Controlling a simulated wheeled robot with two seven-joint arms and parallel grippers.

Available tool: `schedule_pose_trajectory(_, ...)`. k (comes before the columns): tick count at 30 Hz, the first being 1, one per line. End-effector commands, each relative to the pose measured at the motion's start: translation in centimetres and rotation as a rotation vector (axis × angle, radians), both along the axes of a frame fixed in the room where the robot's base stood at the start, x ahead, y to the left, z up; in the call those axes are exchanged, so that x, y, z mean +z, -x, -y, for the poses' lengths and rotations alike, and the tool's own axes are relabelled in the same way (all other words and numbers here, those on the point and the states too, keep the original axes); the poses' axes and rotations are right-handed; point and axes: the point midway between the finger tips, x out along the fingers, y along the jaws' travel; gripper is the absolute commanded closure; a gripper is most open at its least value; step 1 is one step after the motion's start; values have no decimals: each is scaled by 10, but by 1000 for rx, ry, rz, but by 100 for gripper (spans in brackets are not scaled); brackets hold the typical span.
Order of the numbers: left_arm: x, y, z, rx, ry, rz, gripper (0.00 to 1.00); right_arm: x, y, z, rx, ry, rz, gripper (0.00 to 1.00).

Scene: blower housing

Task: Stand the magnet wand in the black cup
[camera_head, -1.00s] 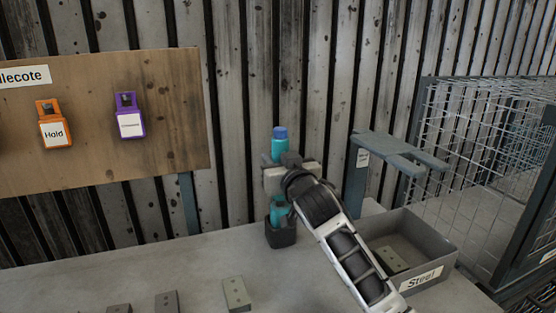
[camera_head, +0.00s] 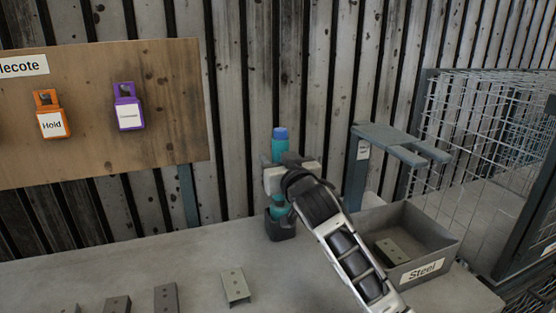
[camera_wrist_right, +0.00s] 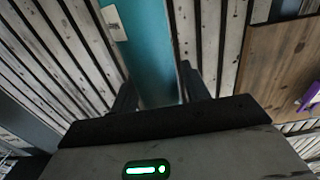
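The magnet wand (camera_head: 279,150), teal with a blue top, stands about upright at the back of the bench. Its lower end goes down behind the rim of the black cup (camera_head: 281,230), so it appears to be in the cup; its bottom is hidden. My right gripper (camera_head: 283,172) is at the wand's middle, above the cup, and hides part of it. In the right wrist view the wand (camera_wrist_right: 150,50) runs between the two dark fingers, close to both; whether they press on it I cannot tell. My left gripper is not in view.
A grey tray labelled Steel (camera_head: 424,270) stands right of my arm, with a bracket (camera_head: 390,252) inside. A grey-blue stand (camera_head: 400,142) and a wire cage (camera_head: 480,150) are behind it. Several brackets lie at the front, one plate here (camera_head: 235,287). The bench's left part is clear.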

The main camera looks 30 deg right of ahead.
Motion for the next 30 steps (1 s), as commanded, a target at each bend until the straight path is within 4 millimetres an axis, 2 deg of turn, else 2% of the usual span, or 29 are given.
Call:
schedule_pose_trajectory(10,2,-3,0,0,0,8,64,-2,1,0,0,-1,-4,41)
schedule_pose_trajectory(14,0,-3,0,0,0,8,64,-3,11,-3,1,-1,-3,41)
schedule_pose_trajectory(17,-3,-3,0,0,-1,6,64,-3,29,-7,1,-1,-3,41)
schedule_pose_trajectory(24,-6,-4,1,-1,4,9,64,-3,86,-21,1,-2,-3,41)
schedule_pose_trajectory(30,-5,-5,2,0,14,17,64,-2,128,-31,0,-1,-1,41)
